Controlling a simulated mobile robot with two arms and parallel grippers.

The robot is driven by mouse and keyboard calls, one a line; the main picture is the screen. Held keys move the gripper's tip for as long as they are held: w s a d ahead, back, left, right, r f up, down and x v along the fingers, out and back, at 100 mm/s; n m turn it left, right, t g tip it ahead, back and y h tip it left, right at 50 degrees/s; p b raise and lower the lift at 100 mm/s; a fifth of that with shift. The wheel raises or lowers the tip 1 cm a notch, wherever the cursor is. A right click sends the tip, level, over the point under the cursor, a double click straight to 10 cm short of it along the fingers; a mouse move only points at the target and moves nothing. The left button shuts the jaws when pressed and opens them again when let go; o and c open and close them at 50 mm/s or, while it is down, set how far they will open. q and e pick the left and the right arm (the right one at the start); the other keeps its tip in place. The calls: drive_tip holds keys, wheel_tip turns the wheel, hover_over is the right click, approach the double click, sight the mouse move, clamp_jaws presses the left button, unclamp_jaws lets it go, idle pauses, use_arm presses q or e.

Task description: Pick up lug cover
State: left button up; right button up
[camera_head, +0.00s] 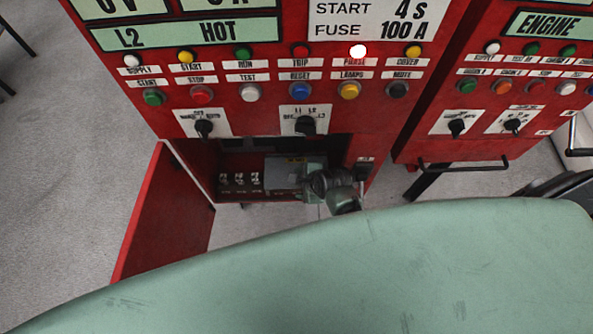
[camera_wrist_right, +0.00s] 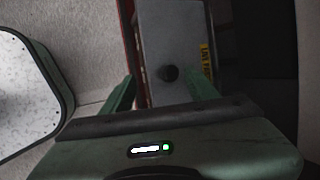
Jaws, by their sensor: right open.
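The lug cover (camera_head: 283,172) is a grey plate in the open lower compartment of the red cabinet. In the right wrist view the grey cover (camera_wrist_right: 178,35) has a round black knob (camera_wrist_right: 168,73) and a yellow warning label (camera_wrist_right: 206,62). My right gripper (camera_head: 310,172) is at the compartment opening, at the right side of the cover, and hides part of it. In the wrist view its green fingers (camera_wrist_right: 160,82) are apart, one on each side of the knob. I cannot tell if they touch the cover. My left gripper is not in view.
A red door (camera_head: 160,220) hangs open at the compartment's left. Several small switches (camera_head: 240,180) sit left of the cover. Above is the red panel (camera_head: 270,120) with buttons and rotary switches. A second red cabinet (camera_head: 480,100) with a black handle (camera_head: 463,165) stands right.

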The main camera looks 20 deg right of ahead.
drive_tip(key=shift+w+a+f, duration=0.15)
drive_tip(key=shift+w+f, duration=0.15)
drive_tip(key=shift+f, duration=0.3)
clamp_jaws()
drive_tip(key=shift+r, duration=0.1)
